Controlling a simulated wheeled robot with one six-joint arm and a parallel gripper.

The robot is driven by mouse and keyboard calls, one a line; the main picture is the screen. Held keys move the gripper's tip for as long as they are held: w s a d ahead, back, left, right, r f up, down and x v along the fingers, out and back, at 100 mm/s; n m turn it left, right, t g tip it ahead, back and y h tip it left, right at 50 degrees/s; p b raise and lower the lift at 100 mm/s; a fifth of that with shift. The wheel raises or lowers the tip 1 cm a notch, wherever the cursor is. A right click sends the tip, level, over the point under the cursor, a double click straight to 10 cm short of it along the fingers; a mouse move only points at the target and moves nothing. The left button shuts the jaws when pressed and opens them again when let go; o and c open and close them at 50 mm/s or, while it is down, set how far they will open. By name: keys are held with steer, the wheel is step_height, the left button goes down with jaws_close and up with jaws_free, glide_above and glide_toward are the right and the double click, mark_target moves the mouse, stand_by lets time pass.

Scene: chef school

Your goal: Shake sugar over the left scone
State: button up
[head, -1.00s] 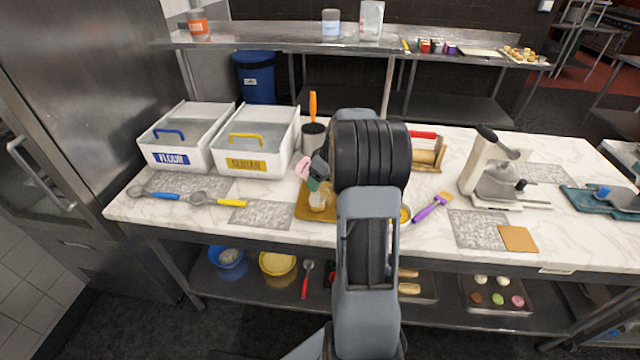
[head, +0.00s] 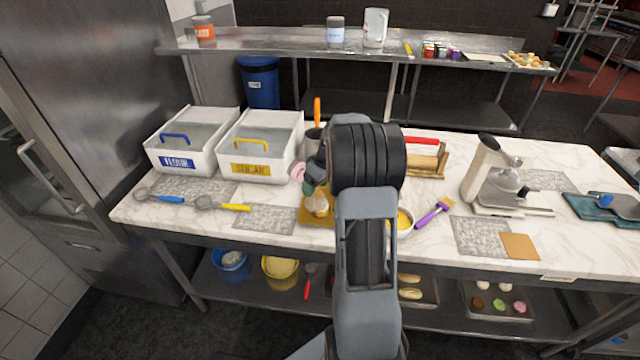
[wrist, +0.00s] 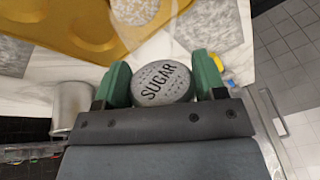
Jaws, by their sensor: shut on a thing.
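My gripper (wrist: 163,80) is shut on the sugar shaker (wrist: 163,85). Its round grey perforated top, marked SUGAR, shows between the green fingers in the wrist view. In the head view my gripper (head: 308,187) is above the left part of a gold tray (head: 306,217), mostly hidden by my arm. A pink part shows beside the fingers; I cannot tell what it belongs to. A pale tan shape (head: 319,205) over the tray may be the left scone. The tray also shows in the wrist view (wrist: 45,28), with a pale hazy shape over its edge. Other scones are hidden.
White flour (head: 178,161) and sugar (head: 255,168) bins stand to the left. Two scoops lie in front of them. A bowl (head: 404,221) and purple brush (head: 434,212) are right of my arm.

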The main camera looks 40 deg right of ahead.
steer(key=shift+s+d, duration=0.75)
steer(key=shift+d, duration=0.1)
steer(key=shift+w+a, duration=0.65)
steer(key=shift+a, duration=0.1)
steer(key=shift+s+d+b, duration=0.45)
steer(key=shift+s+d, duration=0.25)
steer(key=shift+d, duration=0.05)
steer(key=shift+w+a, duration=0.75)
steer(key=shift+a, duration=0.05)
steer(key=shift+s+d+b, duration=0.4)
steer(key=shift+s+d, duration=0.35)
steer(key=shift+d, duration=0.1)
steer(key=shift+r+g+p, duration=0.3)
steer(key=shift+r+p, duration=0.05)
steer(key=shift+p, duration=0.45)
steer(key=shift+r+p, duration=0.1)
steer(key=shift+p, duration=0.5)
steer(key=g+p, duration=0.1)
steer(key=p, duration=0.1)
steer(key=g+p, duration=0.1)
steer(key=shift+r+h+p, duration=0.35)
steer(key=shift+h, duration=0.05)
